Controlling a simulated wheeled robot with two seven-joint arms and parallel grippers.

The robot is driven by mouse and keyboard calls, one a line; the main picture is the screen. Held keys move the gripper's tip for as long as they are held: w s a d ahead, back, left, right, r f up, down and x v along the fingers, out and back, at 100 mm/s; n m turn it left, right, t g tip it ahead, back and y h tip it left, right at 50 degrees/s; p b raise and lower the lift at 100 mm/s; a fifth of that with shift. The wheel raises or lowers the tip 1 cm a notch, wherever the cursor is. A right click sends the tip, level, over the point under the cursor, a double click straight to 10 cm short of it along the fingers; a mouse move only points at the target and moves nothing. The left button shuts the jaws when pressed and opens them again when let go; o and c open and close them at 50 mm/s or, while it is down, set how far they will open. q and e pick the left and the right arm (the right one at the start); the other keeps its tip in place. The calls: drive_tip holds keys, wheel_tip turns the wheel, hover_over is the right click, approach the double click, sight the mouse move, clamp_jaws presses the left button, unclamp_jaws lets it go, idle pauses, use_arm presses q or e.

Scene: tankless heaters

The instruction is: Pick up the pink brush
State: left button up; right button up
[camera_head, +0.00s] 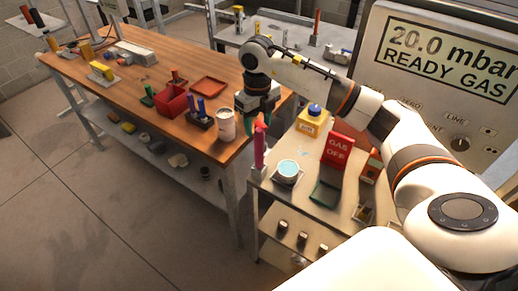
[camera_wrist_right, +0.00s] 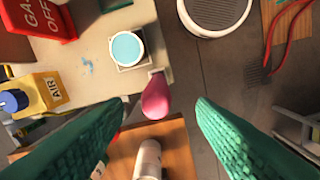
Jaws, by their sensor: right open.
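The pink brush (camera_head: 260,150) stands upright at the near left corner of the small metal table (camera_head: 318,196). In the right wrist view the pink brush (camera_wrist_right: 156,96) shows end-on, between the tips of the two green fingers and nearer the left one. My right gripper (camera_head: 257,122) hangs directly above the brush in the head view. It is open and empty, its green fingers (camera_wrist_right: 162,106) spread wide. I cannot tell whether the fingertips reach down beside the brush's top. My left gripper is out of view.
A round dish of blue liquid (camera_head: 288,169) sits right of the brush. A red GAS OFF sign (camera_head: 338,149) and a yellow AIR bottle (camera_head: 312,121) stand behind it. A white cup (camera_head: 226,125) stands on the wooden bench (camera_head: 135,72) to the left.

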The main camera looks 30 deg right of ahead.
sight(259, 141)
drive_tip(key=shift+f, duration=0.85)
drive_tip(key=f+p, duration=0.1)
drive_tip(key=f, duration=0.1)
drive_tip(key=f+p, duration=0.2)
drive_tip(key=f, duration=0.1)
drive_tip(key=shift+s+d, duration=0.1)
drive_tip(key=shift+d, duration=0.1)
drive_tip(key=shift+f, duration=0.25)
drive_tip(key=c, duration=1.1)
